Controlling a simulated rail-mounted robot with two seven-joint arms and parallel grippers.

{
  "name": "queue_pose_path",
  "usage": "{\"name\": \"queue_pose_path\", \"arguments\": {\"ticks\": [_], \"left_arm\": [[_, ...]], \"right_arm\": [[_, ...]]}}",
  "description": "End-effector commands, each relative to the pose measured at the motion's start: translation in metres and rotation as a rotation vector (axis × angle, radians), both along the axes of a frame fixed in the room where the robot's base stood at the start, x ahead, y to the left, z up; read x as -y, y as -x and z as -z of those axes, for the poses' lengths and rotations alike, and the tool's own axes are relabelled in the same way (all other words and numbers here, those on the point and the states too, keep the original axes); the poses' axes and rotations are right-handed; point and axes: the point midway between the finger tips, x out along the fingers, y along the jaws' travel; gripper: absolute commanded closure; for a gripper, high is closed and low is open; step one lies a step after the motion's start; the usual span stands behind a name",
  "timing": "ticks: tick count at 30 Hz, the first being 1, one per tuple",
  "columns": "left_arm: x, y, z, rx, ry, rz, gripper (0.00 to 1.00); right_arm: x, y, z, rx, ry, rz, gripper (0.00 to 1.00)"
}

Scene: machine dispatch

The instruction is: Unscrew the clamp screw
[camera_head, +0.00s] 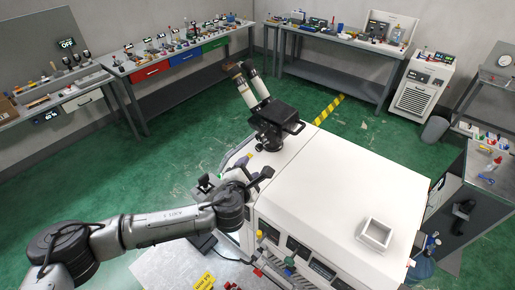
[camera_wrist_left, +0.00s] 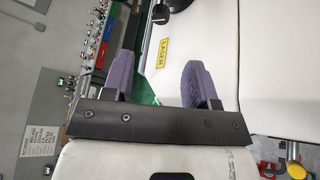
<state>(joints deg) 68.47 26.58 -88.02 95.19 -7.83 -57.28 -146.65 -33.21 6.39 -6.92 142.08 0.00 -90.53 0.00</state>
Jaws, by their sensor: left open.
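My left gripper (camera_head: 244,168) is over the near left edge of the white machine's top (camera_head: 335,180). In the left wrist view its two purple-padded fingers (camera_wrist_left: 160,82) stand wide apart with nothing between them. A black device with two pale tubes (camera_head: 262,110) stands on the machine's back left corner, beyond the gripper. A dark rounded part (camera_wrist_left: 178,4) is cut off at the top of the wrist view, beyond the fingers. I cannot tell whether it is the clamp screw, and I cannot pick the screw out in the head view. My right gripper is out of view.
A yellow LASER label (camera_wrist_left: 167,49) is on the white surface beyond the fingers. A small white open box (camera_head: 376,233) sits on the machine's right side. Workbenches with tools (camera_head: 178,60) line the walls, and green floor (camera_head: 190,130) lies open between.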

Motion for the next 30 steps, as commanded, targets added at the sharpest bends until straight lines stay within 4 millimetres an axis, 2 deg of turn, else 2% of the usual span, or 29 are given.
{"name": "queue_pose_path", "arguments": {"ticks": [6,15,21,30], "left_arm": [[0.007,-0.034,0.007,-0.002,-0.001,-0.001,0.47],[0.016,-0.074,0.017,-0.002,0.001,0.001,0.47],[0.020,-0.093,0.022,-0.002,0.003,0.000,0.47],[0.023,-0.106,0.026,-0.002,0.002,0.001,0.47]], "right_arm": [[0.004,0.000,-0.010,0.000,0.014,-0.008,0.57],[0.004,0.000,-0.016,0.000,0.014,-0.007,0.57],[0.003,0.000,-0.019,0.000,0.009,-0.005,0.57],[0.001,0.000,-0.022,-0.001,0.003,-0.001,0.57]]}}
